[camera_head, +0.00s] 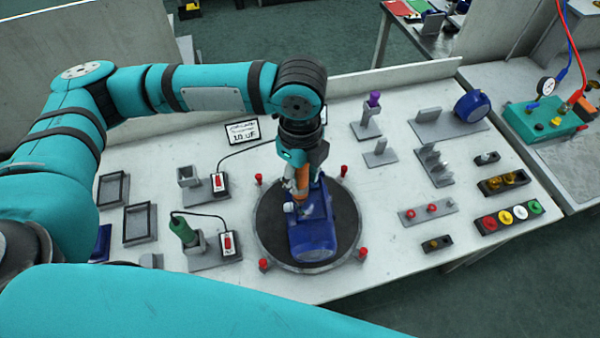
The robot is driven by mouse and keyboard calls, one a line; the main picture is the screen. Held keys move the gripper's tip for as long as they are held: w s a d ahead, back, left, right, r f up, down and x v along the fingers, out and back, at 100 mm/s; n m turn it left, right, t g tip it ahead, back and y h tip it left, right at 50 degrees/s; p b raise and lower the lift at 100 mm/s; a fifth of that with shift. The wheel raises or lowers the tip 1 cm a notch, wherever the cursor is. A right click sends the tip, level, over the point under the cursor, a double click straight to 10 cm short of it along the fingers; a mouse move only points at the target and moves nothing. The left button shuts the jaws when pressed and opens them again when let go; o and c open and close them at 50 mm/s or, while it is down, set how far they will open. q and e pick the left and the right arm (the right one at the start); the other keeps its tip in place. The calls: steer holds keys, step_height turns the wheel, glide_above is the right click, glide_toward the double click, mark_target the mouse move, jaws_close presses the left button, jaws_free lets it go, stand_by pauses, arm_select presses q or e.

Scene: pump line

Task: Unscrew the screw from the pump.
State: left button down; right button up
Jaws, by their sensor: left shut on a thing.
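The blue pump (315,240) lies on a dark round turntable (268,222) in the middle of the bench. My left gripper (299,160) points down over the far part of the pump. It is shut on an orange tool (301,180), which looks like a screwdriver. The tool's lower end is at the pump, beside a small pale part; I cannot tell whether they touch. The screw is too small or hidden to make out. My right gripper is not in view.
Red posts (362,253) ring the turntable. On the left are an empty tool stand (190,178), a green tool (183,230) in its stand, and grey frames (140,222). On the right are grey fixtures (435,165) and colored caps in a rack (507,216). Bare bench lies between.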

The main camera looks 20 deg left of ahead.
arm_select(q)
steer(key=shift+f+p, duration=0.1)
steer(key=shift+p, duration=0.35)
stand_by(0.6)
stand_by(0.5)
steer(key=shift+r+p, duration=1.2)
steer(key=shift+p, duration=0.25)
steer(key=shift+r+p, duration=0.65)
steer(key=shift+r, duration=1.25)
